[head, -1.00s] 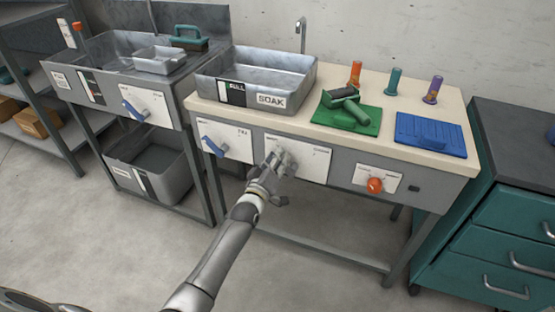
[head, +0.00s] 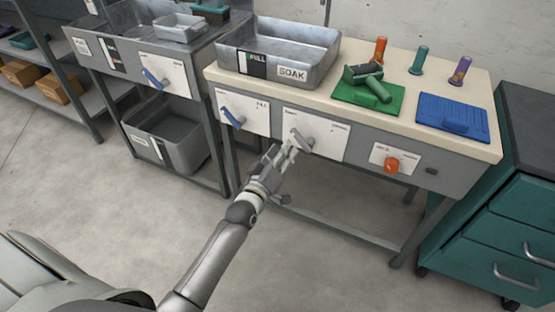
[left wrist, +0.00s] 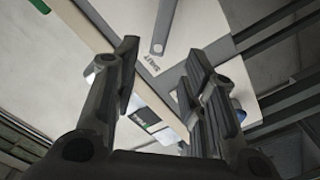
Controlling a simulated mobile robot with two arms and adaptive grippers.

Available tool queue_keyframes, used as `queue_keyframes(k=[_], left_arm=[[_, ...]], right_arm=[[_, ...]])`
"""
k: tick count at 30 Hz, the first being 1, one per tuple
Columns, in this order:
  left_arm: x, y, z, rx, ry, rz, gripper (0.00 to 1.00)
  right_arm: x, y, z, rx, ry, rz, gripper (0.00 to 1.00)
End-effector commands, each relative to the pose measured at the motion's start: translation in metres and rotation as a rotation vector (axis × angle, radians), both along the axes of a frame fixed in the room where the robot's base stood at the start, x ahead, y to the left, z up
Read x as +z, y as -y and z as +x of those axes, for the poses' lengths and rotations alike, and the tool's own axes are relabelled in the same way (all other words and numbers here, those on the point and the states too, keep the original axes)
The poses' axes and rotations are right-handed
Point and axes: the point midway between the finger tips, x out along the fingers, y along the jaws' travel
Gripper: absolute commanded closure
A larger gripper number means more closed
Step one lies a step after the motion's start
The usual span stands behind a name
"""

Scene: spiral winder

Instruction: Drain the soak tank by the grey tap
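The soak tank (head: 318,72) is a grey metal basin labelled SOAK, set in the bench top. Its gauge plate (head: 252,63) shows the word FULL. The grey tap (head: 303,141) is a lever on a white plate on the bench front, slanting down to the right. In the left wrist view the grey lever (left wrist: 165,28) is at the top, with a SHUT mark on the plate. My left gripper (head: 287,150) is just below and left of the lever. In the left wrist view its fingers (left wrist: 162,58) are apart with nothing between them. My right gripper is not in view.
A blue tap (head: 233,115) is on the plate to the left, and an orange knob (head: 391,165) to the right. A green mat (head: 368,97) and blue mat (head: 452,115) lie on the bench. Another sink unit stands left, a teal drawer cabinet (head: 512,225) right. The floor in front is clear.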

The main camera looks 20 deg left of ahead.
Motion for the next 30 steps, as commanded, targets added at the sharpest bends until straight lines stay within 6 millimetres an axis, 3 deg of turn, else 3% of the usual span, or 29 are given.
queue_keyframes(k=[3,9,30], left_arm=[[0.000,-0.001,-0.017,0.000,-0.001,0.000,0.61],[0.000,-0.001,-0.029,0.000,0.000,0.000,0.61],[0.000,-0.001,-0.030,0.000,0.000,0.000,0.61]], right_arm=[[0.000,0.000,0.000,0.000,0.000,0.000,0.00],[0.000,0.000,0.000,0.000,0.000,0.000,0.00],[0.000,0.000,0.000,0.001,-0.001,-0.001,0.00]])
